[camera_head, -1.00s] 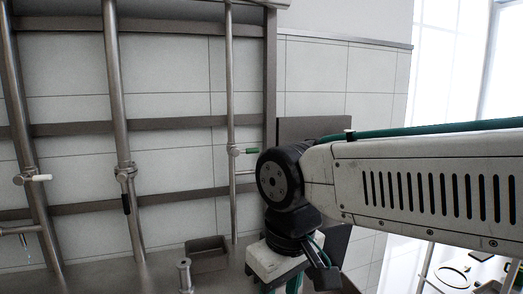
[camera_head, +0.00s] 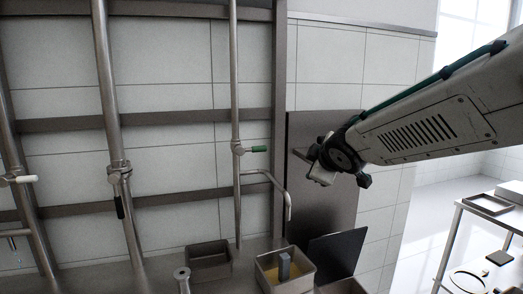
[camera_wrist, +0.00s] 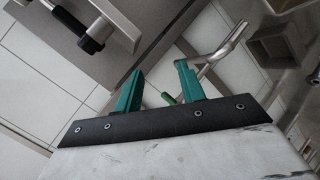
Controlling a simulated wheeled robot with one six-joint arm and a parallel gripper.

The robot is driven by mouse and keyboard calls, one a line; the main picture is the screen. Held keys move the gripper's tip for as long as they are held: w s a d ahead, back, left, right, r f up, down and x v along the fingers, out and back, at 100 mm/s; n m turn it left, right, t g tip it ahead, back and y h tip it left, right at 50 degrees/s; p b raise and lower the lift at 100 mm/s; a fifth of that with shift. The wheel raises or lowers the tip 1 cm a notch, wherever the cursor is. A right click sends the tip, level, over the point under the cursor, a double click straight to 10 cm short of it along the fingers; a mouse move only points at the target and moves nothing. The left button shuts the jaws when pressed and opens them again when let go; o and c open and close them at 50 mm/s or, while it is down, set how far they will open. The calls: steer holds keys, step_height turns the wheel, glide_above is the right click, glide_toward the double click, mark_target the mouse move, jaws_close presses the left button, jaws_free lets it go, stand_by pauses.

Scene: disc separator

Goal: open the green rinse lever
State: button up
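The green rinse lever (camera_head: 259,149) sticks out to the right from a valve on the thin vertical pipe (camera_head: 236,90) in the head view. In the wrist view a small green piece (camera_wrist: 168,98), likely this lever, shows beyond the gap between my fingers, near a bent metal pipe (camera_wrist: 222,48). My gripper (camera_wrist: 157,85) has two green fingers set well apart with nothing held between them. In the head view my wrist is to the right of the lever and apart from it; the fingers are not clear there.
A white-handled valve (camera_head: 22,180) and a black-handled valve (camera_head: 119,205) sit on thicker pipes to the left. A bent spout (camera_head: 285,195) juts out below the green lever. Open bins (camera_head: 208,262) stand below it. A shelf rack (camera_head: 465,225) is at the right.

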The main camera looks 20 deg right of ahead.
mark_target(261, 149)
steer(key=w+a+n+t+y, duration=0.1)
steer(key=w+a+n+y, duration=0.1)
steer(key=w, duration=0.4)
steer(key=w+a+n+t+y, duration=0.1)
steer(key=w+a+n+y, duration=0.2)
steer(key=w+n, duration=0.3)
steer(key=w+a+n+t+y, duration=0.1)
steer(key=w+a+n+y, duration=0.2)
steer(key=w, duration=0.3)
steer(key=shift+w+a+r+n, duration=0.15)
steer(key=shift+a+n, duration=0.25)
steer(key=shift+a, duration=0.5)
jaws_close()
